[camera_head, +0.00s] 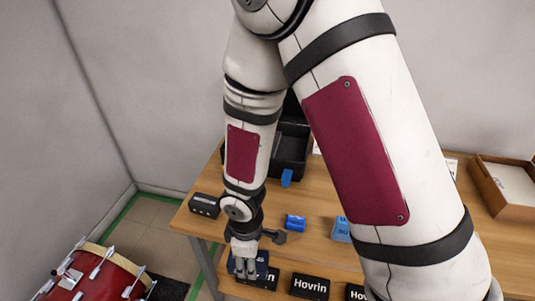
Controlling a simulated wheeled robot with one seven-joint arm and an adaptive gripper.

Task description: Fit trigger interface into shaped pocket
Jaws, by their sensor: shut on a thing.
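My gripper (245,270) points down at the front left of the wooden table. It is shut on a dark navy thing (262,261), which shows beside and behind the fingers. The fingers and wrist cover part of it, and I cannot tell for certain that it is the trigger interface. An open black case (291,143) stands at the back of the table, partly hidden behind my arm. No shaped pocket can be made out inside it from here. A small black box with pale marks (204,205) sits at the table's left edge.
Black boxes marked Hovrin (310,286) line the front, close to my gripper. A blue item (295,222) and a light-blue one (341,229) lie mid-table. A brown open box (505,188) is at right. A red drum (95,275) stands on the floor.

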